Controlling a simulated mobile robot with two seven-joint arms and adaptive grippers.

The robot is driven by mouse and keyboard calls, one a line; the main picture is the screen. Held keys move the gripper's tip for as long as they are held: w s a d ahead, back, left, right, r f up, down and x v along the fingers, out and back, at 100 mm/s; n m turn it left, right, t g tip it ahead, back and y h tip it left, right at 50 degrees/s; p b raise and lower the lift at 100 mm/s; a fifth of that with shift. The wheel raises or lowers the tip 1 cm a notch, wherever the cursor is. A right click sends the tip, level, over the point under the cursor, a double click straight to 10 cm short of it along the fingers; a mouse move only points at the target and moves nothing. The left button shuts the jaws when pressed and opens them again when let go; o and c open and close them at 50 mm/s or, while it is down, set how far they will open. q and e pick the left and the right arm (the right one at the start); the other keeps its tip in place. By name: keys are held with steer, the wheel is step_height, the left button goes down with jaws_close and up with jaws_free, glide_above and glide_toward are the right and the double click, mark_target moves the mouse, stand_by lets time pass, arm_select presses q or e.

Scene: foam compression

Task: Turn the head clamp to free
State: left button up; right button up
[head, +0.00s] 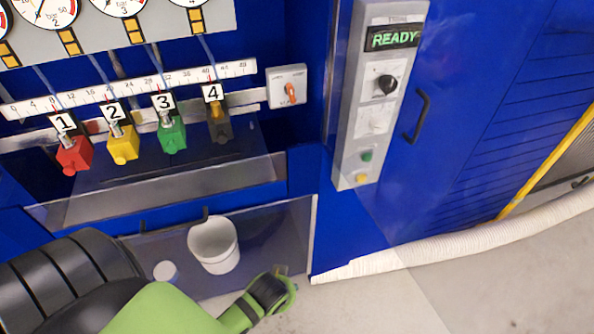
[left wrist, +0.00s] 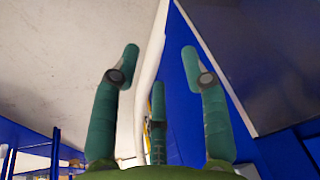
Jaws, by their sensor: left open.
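A small light-grey plate (head: 274,83) with an orange lever (head: 291,93), which looks like the head clamp, is on the blue machine, right of the white scale rail. The lever points roughly downward; the plate's labels are too small to read. My left gripper (head: 284,290) is low in the head view, well below the plate and apart from it, by the lower clear panel. In the left wrist view its three green fingers (left wrist: 160,75) are spread with nothing between them. The head clamp does not show there. My right gripper is in neither view.
Red, yellow, green and dark blocks (head: 173,135) numbered 1 to 4 hang along the scale rail (head: 130,88). A control panel (head: 376,100) reading READY stands right of the plate. A white bucket (head: 213,246) is below. A pale hose (head: 470,236) crosses the floor.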

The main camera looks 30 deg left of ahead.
arm_select(q)
steer(key=w+a+r+n+t+y+p, duration=0.1)
steer(key=w+a+r+n+t+y, duration=0.25)
steer(key=w+r, duration=0.65)
steer(key=w+a+r+n+t+y+p, duration=0.15)
steer(key=w+a+r+n+y, duration=0.35)
steer(key=r, duration=0.8)
steer(key=n+t+y, duration=0.3)
steer(key=n+y, duration=0.1)
glide_toward(291, 93)
steer(key=w, duration=0.2)
steer(key=p+x, duration=0.4)
steer(key=x, duration=0.3)
steer(key=shift+s+a+f, duration=0.15)
steer(key=shift+a+f, duration=0.05)
steer(key=shift+a, duration=0.25)
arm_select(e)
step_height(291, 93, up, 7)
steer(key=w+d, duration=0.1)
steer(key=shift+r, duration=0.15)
arm_select(q)
jaws_close()
